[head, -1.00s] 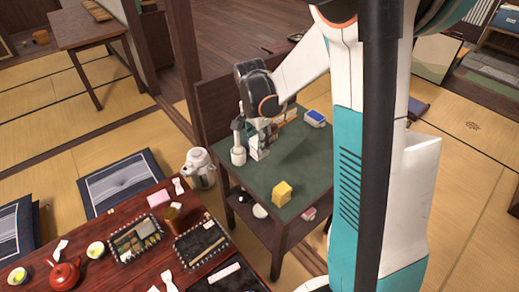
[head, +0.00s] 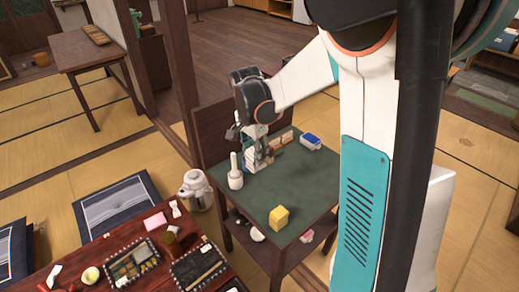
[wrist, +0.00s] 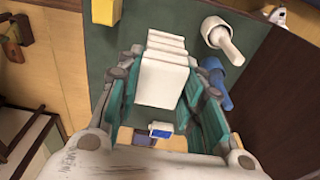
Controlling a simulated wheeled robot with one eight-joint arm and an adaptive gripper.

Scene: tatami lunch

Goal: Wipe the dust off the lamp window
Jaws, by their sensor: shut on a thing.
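My gripper (wrist: 165,100) is at the back of a small green-topped table (head: 300,190), pointing down. In the wrist view its teal-padded fingers stand on both sides of a white, block-like thing (wrist: 162,82) with a ribbed end, and are shut on it. In the head view the gripper (head: 258,162) largely hides this thing. A white bottle-shaped thing with a narrow neck (head: 236,177) stands upright beside the gripper; it also shows in the wrist view (wrist: 222,40). I cannot make out a lamp window or dust on it.
A yellow block (head: 278,218) sits at the table's front. A blue and white box (head: 311,142) lies at the back right. A blue thing (wrist: 214,85) is close to the fingers. A kettle (head: 195,190) stands left of the table. The middle of the green top is clear.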

